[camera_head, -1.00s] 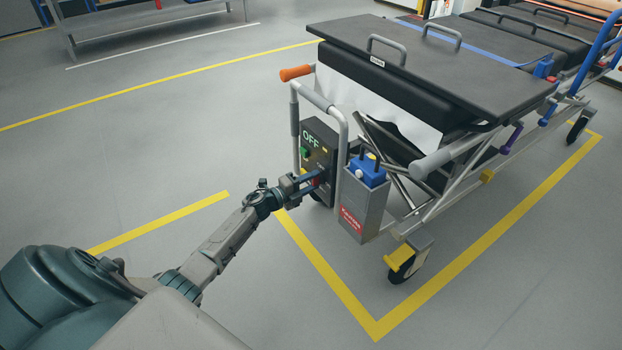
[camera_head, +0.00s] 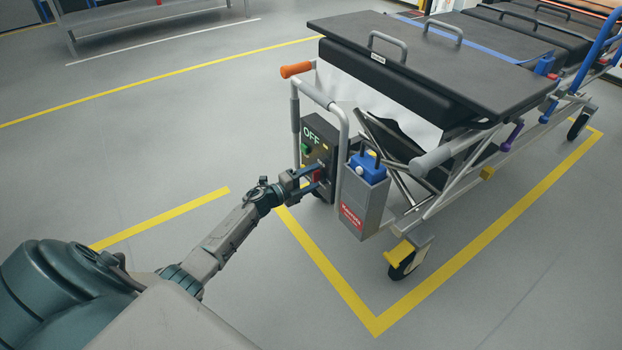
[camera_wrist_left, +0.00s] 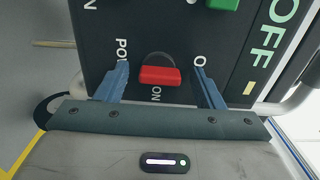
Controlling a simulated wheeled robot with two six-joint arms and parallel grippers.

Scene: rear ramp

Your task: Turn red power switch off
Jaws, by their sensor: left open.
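The red power switch (camera_wrist_left: 160,75) is a short red handle on the front of a black box (camera_head: 318,145) with white lettering. In the left wrist view the handle lies roughly crosswise, with "ON" printed just below it and "O" to its right. The switch also shows small in the head view (camera_head: 317,175). My left gripper (camera_head: 312,180) is open in front of the box, with one blue finger on each side of the red handle. In the wrist view gaps show between the handle and both fingers (camera_wrist_left: 161,70).
A green switch (camera_wrist_left: 222,4) sits near the large "OFF" lettering on the same box. A grey container with a blue-topped item (camera_head: 363,200) hangs close to the right. The grey tubular cart frame (camera_head: 344,130) surrounds the box. The floor to the left is clear.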

